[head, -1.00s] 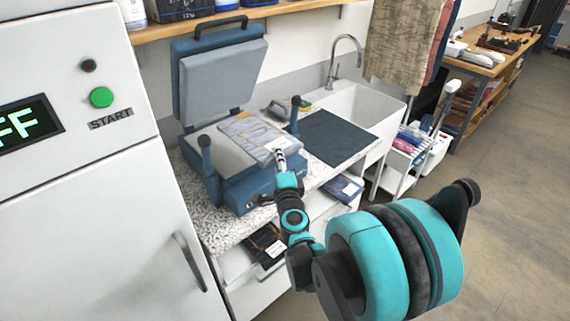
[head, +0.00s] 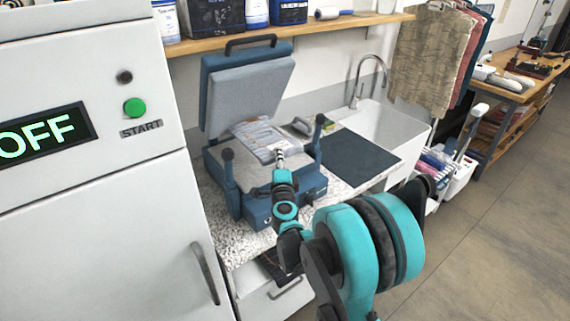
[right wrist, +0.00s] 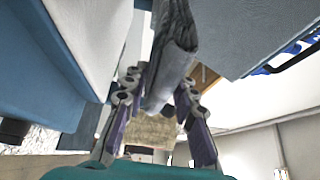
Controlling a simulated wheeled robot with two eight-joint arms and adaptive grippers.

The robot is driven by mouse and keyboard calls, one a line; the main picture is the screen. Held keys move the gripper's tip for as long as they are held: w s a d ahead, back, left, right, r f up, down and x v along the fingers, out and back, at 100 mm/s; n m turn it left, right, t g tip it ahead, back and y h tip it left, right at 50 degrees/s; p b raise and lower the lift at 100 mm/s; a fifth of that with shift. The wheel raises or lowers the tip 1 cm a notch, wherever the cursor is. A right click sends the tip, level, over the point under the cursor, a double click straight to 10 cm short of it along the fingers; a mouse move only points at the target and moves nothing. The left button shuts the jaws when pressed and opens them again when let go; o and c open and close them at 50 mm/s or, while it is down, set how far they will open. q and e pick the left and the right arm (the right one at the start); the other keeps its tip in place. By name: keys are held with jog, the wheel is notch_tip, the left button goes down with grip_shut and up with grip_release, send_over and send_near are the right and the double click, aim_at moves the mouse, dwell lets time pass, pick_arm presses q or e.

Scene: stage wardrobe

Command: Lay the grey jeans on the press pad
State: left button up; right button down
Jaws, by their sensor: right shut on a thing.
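The grey jeans (head: 262,138), a folded bundle, are over the lower pad of the blue press. They also show between the fingers in the right wrist view (right wrist: 172,60). The press pad (head: 226,160) is pale grey and partly hidden by the jeans. I cannot tell whether the jeans touch it. My right gripper (head: 279,152) is shut on the near edge of the jeans, and its fingers show in the right wrist view (right wrist: 158,98). My left gripper is out of view.
The padded press lid (head: 248,92) stands open behind the pad. A dark mat (head: 352,157) and a sink (head: 385,128) are to the right. A white cabinet (head: 110,230) stands at the left, and a shelf (head: 300,36) runs above.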

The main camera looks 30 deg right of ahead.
jog(key=shift+f+b, duration=3.05)
jog(key=shift+f, duration=0.4)
jog(key=shift+s, duration=0.1)
jog(key=shift+s+a+f+b, duration=0.2)
jog(key=shift+f+b, duration=0.15)
jog(key=shift+b, duration=0.15)
jog(key=shift+s+a+f+b, duration=0.15)
jog(key=shift+a+f+b, duration=0.05)
jog(key=shift+f+b, duration=0.2)
jog(key=c, duration=1.3)
grip_release()
jog(key=o, duration=0.3)
jog(key=shift+w+d+f, duration=0.15)
jog(key=shift+w+f, duration=0.05)
jog(key=shift+w, duration=0.05)
jog(key=shift+w+f, duration=0.1)
jog(key=shift+d+r, duration=0.1)
jog(key=shift+r, duration=0.1)
jog(key=shift+d, duration=0.1)
